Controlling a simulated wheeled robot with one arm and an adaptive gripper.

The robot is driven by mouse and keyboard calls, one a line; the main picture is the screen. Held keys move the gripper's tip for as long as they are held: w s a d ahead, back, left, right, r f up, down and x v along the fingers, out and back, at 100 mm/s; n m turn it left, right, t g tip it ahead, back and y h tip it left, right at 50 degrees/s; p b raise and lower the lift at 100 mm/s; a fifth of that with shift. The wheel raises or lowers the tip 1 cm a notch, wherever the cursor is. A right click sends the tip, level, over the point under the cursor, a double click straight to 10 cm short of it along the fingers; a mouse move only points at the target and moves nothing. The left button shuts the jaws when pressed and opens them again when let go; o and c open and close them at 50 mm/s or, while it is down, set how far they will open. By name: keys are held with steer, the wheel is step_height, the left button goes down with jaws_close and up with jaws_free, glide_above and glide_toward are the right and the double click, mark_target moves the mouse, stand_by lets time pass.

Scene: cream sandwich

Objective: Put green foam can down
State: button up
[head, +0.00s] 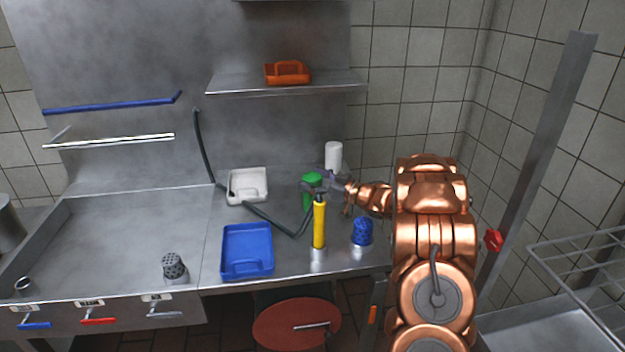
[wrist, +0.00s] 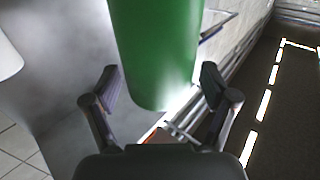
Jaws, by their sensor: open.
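The green foam can (head: 308,190) is upright on the steel counter (head: 205,240), towards its back right, partly hidden behind my gripper and a yellow-handled tool. In the wrist view the green can (wrist: 155,50) stands ahead of and between my two fingers. My gripper (wrist: 155,90) is open, with a finger on each side and gaps between the pads and the can. In the head view my gripper (head: 328,187) reaches in from the right at the can. The can's contact with the counter is hidden.
A yellow-handled tool (head: 319,225) and a blue item (head: 362,231) stand in front of the can. A white bottle (head: 333,156) is behind it. A white tray (head: 232,197) and a blue tray (head: 226,262) lie left. A shelf (head: 230,86) overhangs the back. The left counter is mostly clear.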

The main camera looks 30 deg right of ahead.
steer(key=shift+s+a+f+g, duration=0.1)
steer(key=shift+f+g, duration=0.05)
steer(key=shift+f, duration=0.35)
steer(key=shift+s+a+f+g, duration=0.1)
steer(key=shift+f+g, duration=0.05)
steer(key=shift+f, duration=0.35)
steer(key=shift+w+r, duration=0.1)
steer(key=shift+r, duration=0.05)
steer(key=r+p+v, duration=0.1)
steer(key=v, duration=1.1)
steer(key=shift+d+r, duration=0.2)
steer(key=shift+r, duration=0.1)
steer(key=shift+w, duration=0.2)
